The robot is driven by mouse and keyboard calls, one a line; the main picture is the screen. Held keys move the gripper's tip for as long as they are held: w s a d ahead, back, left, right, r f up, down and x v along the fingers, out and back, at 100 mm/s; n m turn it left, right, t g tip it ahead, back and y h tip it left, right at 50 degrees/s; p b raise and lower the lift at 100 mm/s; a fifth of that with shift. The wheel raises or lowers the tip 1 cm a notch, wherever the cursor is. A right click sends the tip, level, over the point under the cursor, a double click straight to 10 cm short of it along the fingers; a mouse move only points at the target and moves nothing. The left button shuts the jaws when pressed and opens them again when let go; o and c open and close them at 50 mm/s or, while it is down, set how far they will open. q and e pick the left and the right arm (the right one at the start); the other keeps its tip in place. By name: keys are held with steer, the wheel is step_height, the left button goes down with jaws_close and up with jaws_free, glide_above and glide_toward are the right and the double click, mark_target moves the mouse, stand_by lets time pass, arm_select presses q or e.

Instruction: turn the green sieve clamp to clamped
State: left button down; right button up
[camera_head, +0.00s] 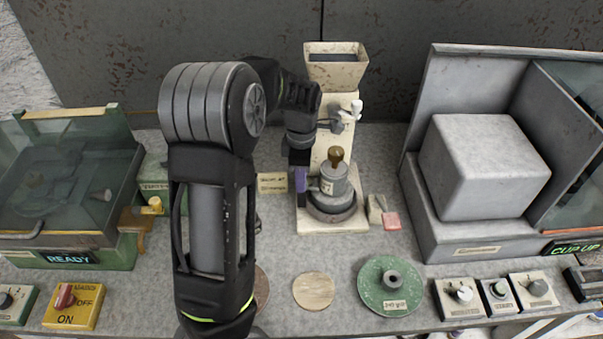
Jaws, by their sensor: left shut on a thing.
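My left gripper (301,182) points down at the left side of a grey pot (333,182) with a brown knob. The pot stands on the round base of a cream stand (332,220). The gripper is shut on a small part at the pot's left side; the fingers hide most of it. I cannot clearly pick out the green sieve clamp. A green piece (153,178) shows partly behind my left arm, beside the green cabinet (70,185). My right gripper is not in view.
A cream hopper (336,70) tops the stand. A grey housing with a big block (480,165) stands at right. A green disc (375,298), a round wooden plate (314,291) and several switch boxes line the front. A yellow ON/OFF box (75,305) is front left.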

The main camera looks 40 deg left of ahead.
arm_select(q)
steer(key=shift+n, duration=0.8)
steer(key=c, duration=1.4)
jaws_free()
steer(key=shift+o, duration=0.2)
steer(key=shift+r, duration=0.1)
step_height(320, 180, up, 8)
steer(key=shift+d+f+b, duration=0.1)
steer(key=shift+f+b, duration=0.1)
steer(key=shift+b, duration=0.15)
steer(key=shift+o, duration=0.4)
